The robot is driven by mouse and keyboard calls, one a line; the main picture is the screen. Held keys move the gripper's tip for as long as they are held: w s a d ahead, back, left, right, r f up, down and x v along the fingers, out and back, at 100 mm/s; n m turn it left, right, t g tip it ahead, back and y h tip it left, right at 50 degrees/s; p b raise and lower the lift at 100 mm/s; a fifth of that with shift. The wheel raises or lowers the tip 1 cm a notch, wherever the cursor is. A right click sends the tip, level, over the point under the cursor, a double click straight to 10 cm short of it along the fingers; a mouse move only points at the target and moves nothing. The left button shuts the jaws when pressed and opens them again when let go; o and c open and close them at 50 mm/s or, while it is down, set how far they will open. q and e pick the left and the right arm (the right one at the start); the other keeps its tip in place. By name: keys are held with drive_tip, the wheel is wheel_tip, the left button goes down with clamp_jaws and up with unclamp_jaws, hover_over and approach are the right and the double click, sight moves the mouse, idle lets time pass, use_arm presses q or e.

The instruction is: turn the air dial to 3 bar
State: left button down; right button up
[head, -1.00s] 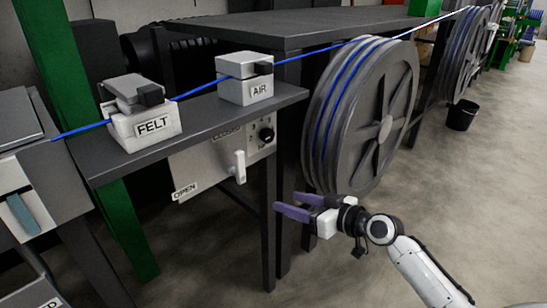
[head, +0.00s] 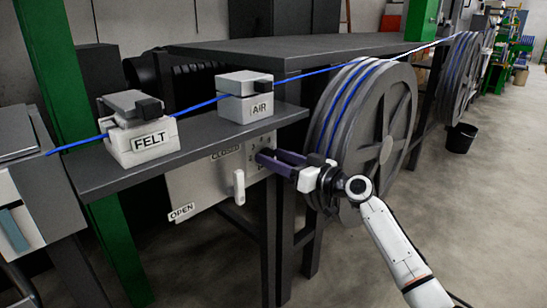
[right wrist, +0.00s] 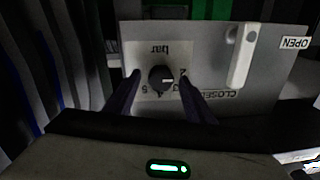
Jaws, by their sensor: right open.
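The air dial (right wrist: 161,78) is a black round knob with a pale mark on a light scale plate, upside down in the right wrist view. The mark points to the right there; numbers such as 5 show below the knob, and "bar" above it. My right gripper (right wrist: 160,77) is open, with one dark purple finger on each side of the knob. I cannot tell whether the fingers touch it. In the head view my right gripper (head: 265,157) is at the right end of the grey panel (head: 205,187) and hides the dial. My left gripper is out of view.
A white lever (head: 239,187) stands on the panel between OPEN and CLOSED labels; it also shows in the right wrist view (right wrist: 241,58). The AIR block (head: 246,106) and FELT block (head: 143,141) sit on the shelf above, with the blue cable (head: 200,106) running through. A large reel (head: 385,125) is close right.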

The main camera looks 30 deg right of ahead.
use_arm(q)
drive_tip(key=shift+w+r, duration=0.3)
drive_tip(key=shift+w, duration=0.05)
use_arm(e)
drive_tip(key=shift+w+a, duration=0.15)
drive_tip(key=shift+w, duration=0.15)
drive_tip(key=c, duration=1.1)
drive_tip(key=shift+o, duration=0.2)
